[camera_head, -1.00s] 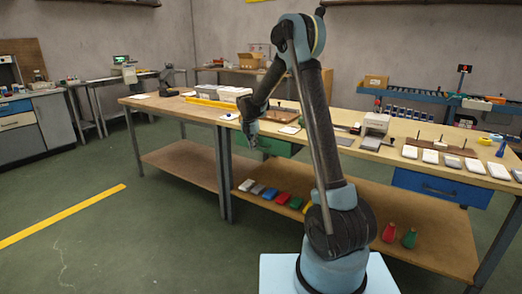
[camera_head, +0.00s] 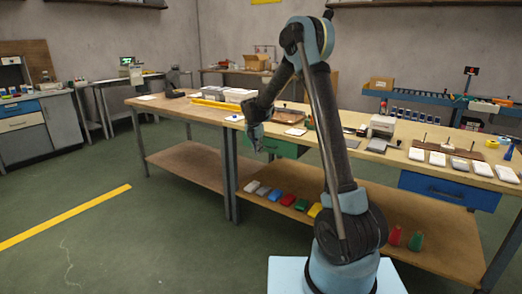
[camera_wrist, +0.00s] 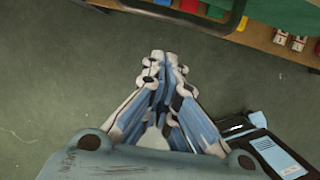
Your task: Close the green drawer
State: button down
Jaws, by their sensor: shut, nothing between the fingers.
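The green drawer (camera_head: 286,149) hangs under the front of the long workbench, just right of my gripper in the head view. How far it is pulled out is hard to tell. A green surface at the top right of the wrist view (camera_wrist: 285,14) looks like part of this drawer. My gripper (camera_head: 257,147) points down in front of the bench, to the left of the drawer. In the wrist view my gripper (camera_wrist: 163,58) is shut and empty, its fingertips over the floor. I cannot tell whether it touches the drawer.
The workbench (camera_head: 215,118) has a lower shelf (camera_head: 190,163) with several coloured packs, such as a red one (camera_head: 288,200). A blue drawer (camera_head: 449,190) hangs farther right. A dark bar (camera_wrist: 190,14) crosses the top of the wrist view. Floor (camera_head: 150,225) is clear at left.

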jog(key=s+a+v, duration=0.1)
jog(key=v, duration=0.8)
jog(key=s+d+r+m, duration=0.4)
jog(key=s+d+m, duration=0.3)
jog(key=s+d, duration=0.45)
jog(key=s+d+r+m, duration=0.3)
jog(key=s+d+m, duration=0.5)
jog(key=s+d, duration=0.3)
jog(key=s+d+f+m, duration=0.2)
jog(key=s+f+m, duration=0.2)
jog(key=s, duration=0.4)
jog(key=s+d+f+m+y, duration=0.1)
jog(key=s+d+f+m, duration=0.1)
jog(key=s+f+m, duration=0.2)
jog(key=s+d+f+m, duration=0.2)
jog(key=s+f+m, duration=0.2)
jog(key=s, duration=0.9)
jog(key=m, duration=0.2)
jog(key=shift+d+f+m, duration=0.2)
jog(key=shift+m, duration=0.2)
jog(key=shift+w, duration=0.15)
jog(key=shift+w+f, duration=0.2)
jog(key=shift+w, duration=0.15)
